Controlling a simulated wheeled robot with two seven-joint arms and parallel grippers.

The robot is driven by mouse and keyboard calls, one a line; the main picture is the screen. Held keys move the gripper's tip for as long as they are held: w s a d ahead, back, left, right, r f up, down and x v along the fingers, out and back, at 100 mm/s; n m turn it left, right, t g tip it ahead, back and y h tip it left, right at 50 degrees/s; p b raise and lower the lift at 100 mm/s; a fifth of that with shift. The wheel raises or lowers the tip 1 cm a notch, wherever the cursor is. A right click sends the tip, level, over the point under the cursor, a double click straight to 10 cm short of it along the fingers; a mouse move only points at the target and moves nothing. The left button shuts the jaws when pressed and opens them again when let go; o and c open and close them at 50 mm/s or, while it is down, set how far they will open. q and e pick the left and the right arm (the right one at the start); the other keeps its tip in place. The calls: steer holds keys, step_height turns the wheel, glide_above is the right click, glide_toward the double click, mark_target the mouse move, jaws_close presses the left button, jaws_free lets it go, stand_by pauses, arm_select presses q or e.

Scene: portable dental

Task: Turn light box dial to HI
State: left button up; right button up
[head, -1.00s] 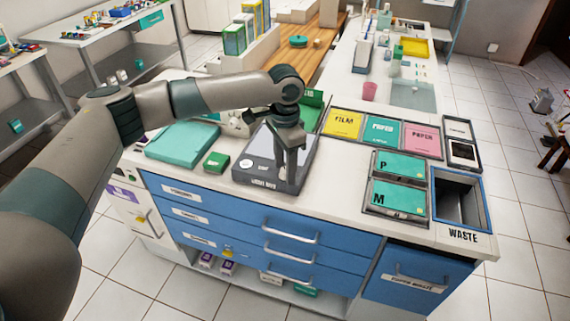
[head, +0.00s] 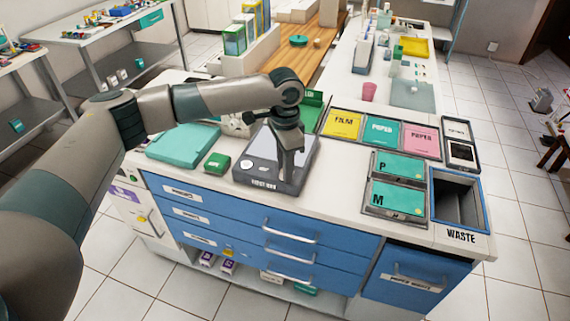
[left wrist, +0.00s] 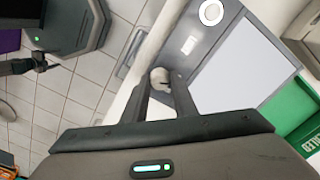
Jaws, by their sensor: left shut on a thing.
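The light box (head: 243,176) is a dark grey, flat case on the blue-drawer counter, with a label on its front edge. It also shows in the left wrist view (left wrist: 187,72), with a pale panel and a round white sticker (left wrist: 211,12). My left gripper (head: 284,178) points down at the light box's front right part. In the left wrist view, the left gripper (left wrist: 162,82) is shut on a small whitish round dial (left wrist: 160,76) at the light box's edge. The dial's markings are too small to read. My right gripper is not in view.
A teal case (head: 183,143) and a small green box (head: 216,163) lie left of the light box. FILM and PAPER trays (head: 342,122), P and M boxes (head: 398,198) and the WASTE bin (head: 463,178) stand to the right. Bare counter lies between.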

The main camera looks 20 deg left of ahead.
arm_select(q)
steer(key=shift+r+m+p, duration=0.25)
steer(key=shift+m+p, duration=0.05)
steer(key=m+p, duration=0.2)
steer(key=shift+p, duration=0.3)
steer(key=m+p, duration=0.2)
steer(key=shift+m, duration=0.4)
steer(key=m+p, duration=0.1)
steer(key=m, duration=0.1)
steer(key=shift+m+p, duration=0.3)
steer(key=shift+f+m+p, duration=0.15)
steer(key=shift+m+p, duration=0.35)
steer(key=shift+m, duration=1)
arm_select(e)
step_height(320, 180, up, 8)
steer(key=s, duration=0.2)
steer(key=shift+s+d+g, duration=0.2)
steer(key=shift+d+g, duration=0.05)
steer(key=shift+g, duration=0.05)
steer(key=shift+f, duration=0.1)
arm_select(q)
steer(key=o, duration=1)
steer(key=shift+o, duration=0.2)
